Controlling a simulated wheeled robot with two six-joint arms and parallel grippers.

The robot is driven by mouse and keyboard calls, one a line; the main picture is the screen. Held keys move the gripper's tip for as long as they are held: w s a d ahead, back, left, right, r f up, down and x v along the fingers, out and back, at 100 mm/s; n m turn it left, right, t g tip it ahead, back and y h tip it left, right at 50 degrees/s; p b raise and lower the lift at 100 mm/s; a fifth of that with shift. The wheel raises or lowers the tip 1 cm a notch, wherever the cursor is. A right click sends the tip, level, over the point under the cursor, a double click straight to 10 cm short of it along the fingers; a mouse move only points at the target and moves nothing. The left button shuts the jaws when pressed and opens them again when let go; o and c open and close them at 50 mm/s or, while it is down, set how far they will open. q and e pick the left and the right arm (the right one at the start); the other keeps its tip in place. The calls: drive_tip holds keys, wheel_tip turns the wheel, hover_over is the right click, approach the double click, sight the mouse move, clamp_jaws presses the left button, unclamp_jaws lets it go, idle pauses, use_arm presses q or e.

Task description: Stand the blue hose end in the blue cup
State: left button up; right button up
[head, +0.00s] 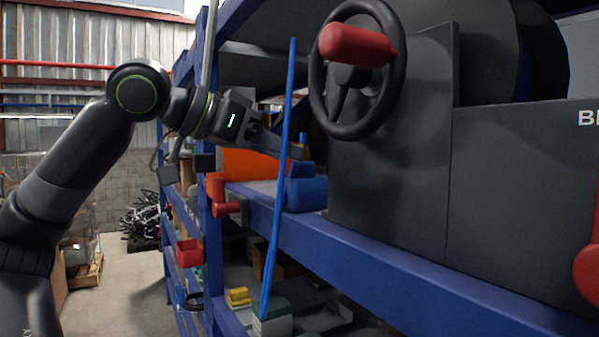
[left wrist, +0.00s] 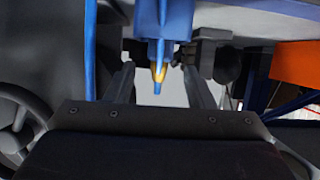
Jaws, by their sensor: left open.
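My left gripper (head: 295,148) comes in from the left above the shelf and is open. In the left wrist view its two fingers (left wrist: 158,88) stand apart on either side of a blue hose end (left wrist: 165,22) with a brass-coloured tip; I see no clear contact. A small blue upright part of it also shows by the fingertips in the head view (head: 303,140). Below it the blue cup (head: 307,194) sits on the shelf, beside the grey machine. Whether the hose end stands inside the cup is hard to tell. My right gripper is not in view.
A long blue hose (head: 281,180) runs nearly upright in front of the shelf. An orange box (head: 255,163) is behind. A black handwheel (head: 357,70) and grey machine (head: 390,150) stand close on the right. The blue shelf beam (head: 400,262) crosses below.

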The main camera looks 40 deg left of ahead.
use_arm(q)
drive_tip(key=v, duration=0.7)
drive_tip(key=shift+b, duration=0.35)
